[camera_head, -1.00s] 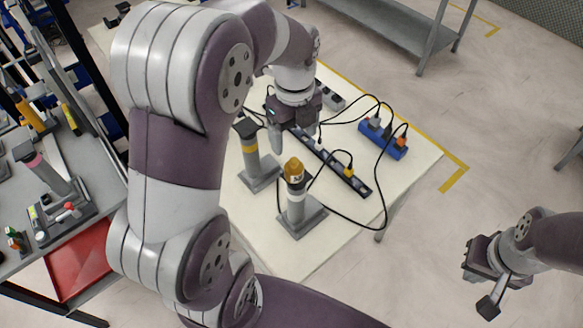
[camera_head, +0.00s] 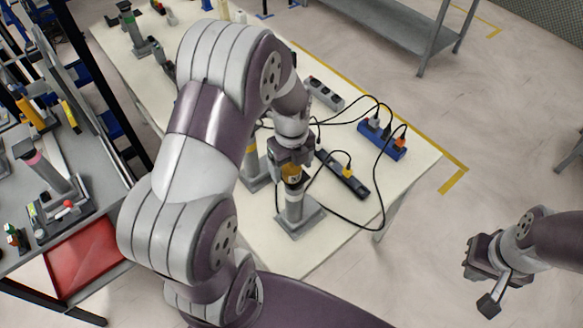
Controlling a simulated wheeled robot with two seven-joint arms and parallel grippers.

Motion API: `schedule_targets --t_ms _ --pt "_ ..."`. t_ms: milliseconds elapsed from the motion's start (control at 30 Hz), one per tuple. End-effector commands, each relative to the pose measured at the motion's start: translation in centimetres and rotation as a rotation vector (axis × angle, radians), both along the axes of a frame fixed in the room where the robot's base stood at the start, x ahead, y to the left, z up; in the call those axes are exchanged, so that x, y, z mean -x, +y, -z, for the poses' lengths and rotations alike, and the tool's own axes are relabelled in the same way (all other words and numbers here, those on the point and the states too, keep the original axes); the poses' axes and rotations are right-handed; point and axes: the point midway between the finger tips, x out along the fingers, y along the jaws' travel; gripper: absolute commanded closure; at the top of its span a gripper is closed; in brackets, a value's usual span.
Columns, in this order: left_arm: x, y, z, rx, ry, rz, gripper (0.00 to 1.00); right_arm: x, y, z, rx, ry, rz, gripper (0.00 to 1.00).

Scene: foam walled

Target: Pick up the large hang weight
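A gold-orange topped weight (camera_head: 292,172) sits at the top of a grey post on a square base (camera_head: 298,216), on the white table. I take it to be the large hang weight. My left gripper (camera_head: 291,167) is right at this gold top, its fingers beside it and partly hiding it. Whether they are shut on it or only around it cannot be told. A second grey stand with a yellow band (camera_head: 251,163) stands just behind to the left, partly hidden by my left arm. My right gripper (camera_head: 482,286) is open and empty, out over the floor at the right.
The white table (camera_head: 412,172) also holds a black power strip (camera_head: 343,174), a blue socket box (camera_head: 382,139), a grey socket strip (camera_head: 324,93) and loose black cables close to the post. A grey workbench with a red drawer (camera_head: 78,262) stands at the left.

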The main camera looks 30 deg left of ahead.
Motion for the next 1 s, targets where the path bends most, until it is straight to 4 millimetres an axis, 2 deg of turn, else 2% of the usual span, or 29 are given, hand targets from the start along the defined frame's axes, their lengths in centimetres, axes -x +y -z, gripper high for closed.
schedule_targets --t_ms 33,233,567,667,833,1000 --pt "0.0 0.0 0.0 0.000 0.000 0.000 0.34 0.0 0.0 0.0 0.000 0.000 0.000 1.00" --pt "0.0 0.0 0.0 0.000 0.000 0.000 0.99 0.0 0.0 0.0 0.000 0.000 0.000 1.00" --pt "-0.1 0.0 -0.4 0.000 -0.001 0.000 1.00 0.0 0.0 0.2 0.000 0.000 0.000 1.00" --pt "-0.1 0.0 -1.3 0.000 -0.004 0.000 1.00 0.0 0.0 0.7 0.000 0.000 0.000 1.00" --pt "-0.1 0.0 -4.1 -0.001 -0.006 0.000 1.00 0.0 0.0 1.8 0.000 0.000 0.000 1.00" --pt "3.4 -1.5 -6.2 0.000 -0.007 0.002 1.00 0.0 0.0 2.9 0.000 0.000 0.000 1.00"
